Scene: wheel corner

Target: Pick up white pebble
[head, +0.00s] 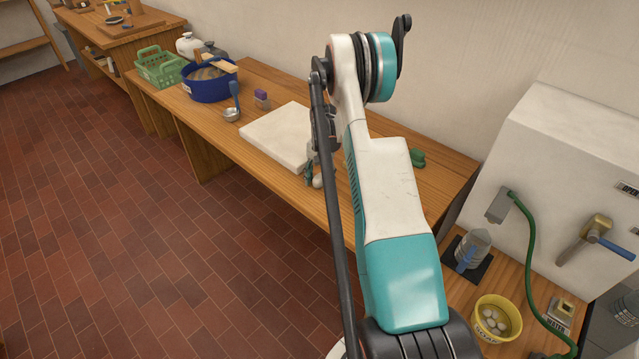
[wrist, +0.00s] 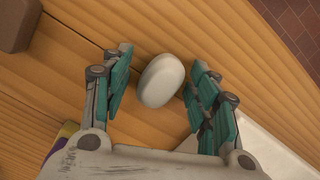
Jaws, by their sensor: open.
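The white pebble (wrist: 161,80) is a smooth, pale oval on the wooden bench top (wrist: 60,78). In the wrist view it sits between the tips of my gripper (wrist: 157,78), closer to the right finger. The teal fingers are spread apart, with a clear gap on the left and only a narrow gap or light contact on the right; I cannot tell which. In the head view the pebble (head: 318,182) is a small pale spot by the bench's front edge. There my gripper (head: 311,176) is small and partly hidden behind my arm.
A white slab (head: 272,136) lies close by on the bench, left of my arm. Green items (head: 417,158) lie right of my arm.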

